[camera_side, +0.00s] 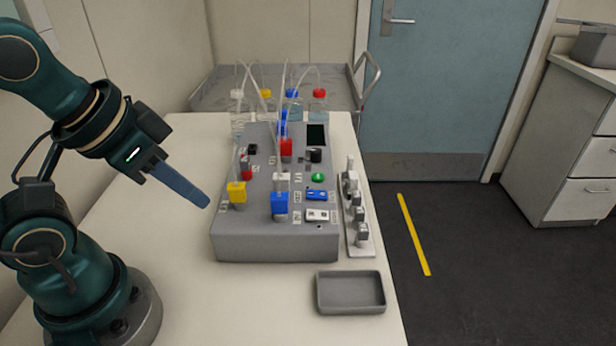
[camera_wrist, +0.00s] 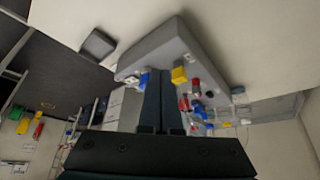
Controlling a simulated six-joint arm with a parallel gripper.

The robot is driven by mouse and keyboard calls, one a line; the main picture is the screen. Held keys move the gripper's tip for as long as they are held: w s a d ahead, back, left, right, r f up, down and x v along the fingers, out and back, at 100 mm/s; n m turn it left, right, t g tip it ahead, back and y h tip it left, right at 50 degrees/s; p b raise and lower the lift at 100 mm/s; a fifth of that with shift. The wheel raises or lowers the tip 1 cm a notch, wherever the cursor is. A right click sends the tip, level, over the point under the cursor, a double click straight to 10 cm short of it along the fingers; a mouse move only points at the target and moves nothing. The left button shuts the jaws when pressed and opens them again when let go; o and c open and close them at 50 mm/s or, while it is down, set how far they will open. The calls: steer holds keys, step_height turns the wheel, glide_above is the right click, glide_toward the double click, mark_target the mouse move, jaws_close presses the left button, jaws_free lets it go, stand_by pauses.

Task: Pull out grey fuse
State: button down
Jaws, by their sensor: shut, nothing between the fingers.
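A pale grey-white block, which looks like the grey fuse (camera_side: 317,215), sits on the front right of the top of the grey device box (camera_side: 262,246). A blue block (camera_side: 316,195) sits just behind it. My gripper (camera_side: 207,201) is shut and empty, in the air left of the box and pointing down to the right, apart from the fuse. In the wrist view my shut fingers (camera_wrist: 160,78) cover part of the box (camera_wrist: 150,52). A small whitish piece (camera_wrist: 132,80) shows left of them; I cannot tell if it is the fuse.
Blue (camera_side: 280,203) and yellow (camera_side: 237,193) connectors stand on the box, with thin tubes rising behind. A rack of grey-white pieces (camera_side: 362,240) lies along its right side. An empty grey tray (camera_side: 350,307) is at the front right. Capped bottles (camera_side: 319,100) stand at the back.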

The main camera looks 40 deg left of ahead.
stand_by(0.3)
steer(key=c, duration=0.7)
jaws_free()
steer(key=shift+c, duration=0.2)
steer(key=shift+o, duration=0.6)
steer(key=shift+s+m, duration=0.1)
steer(key=shift+m, duration=0.4)
step_height(320, 180, up, 2)
steer(key=m+g, duration=0.4)
steer(key=m, duration=0.5)
glide_above(244, 159)
steer(key=s+d, duration=0.1)
steer(key=d, duration=0.2)
steer(key=shift+n+g, duration=0.5)
steer(key=shift+g, duration=0.3)
steer(key=a+f, duration=0.1)
steer(key=f, duration=0.1)
steer(key=w+a+f, duration=0.1)
steer(key=a+f, duration=0.1)
steer(key=shift+f, duration=2.6)
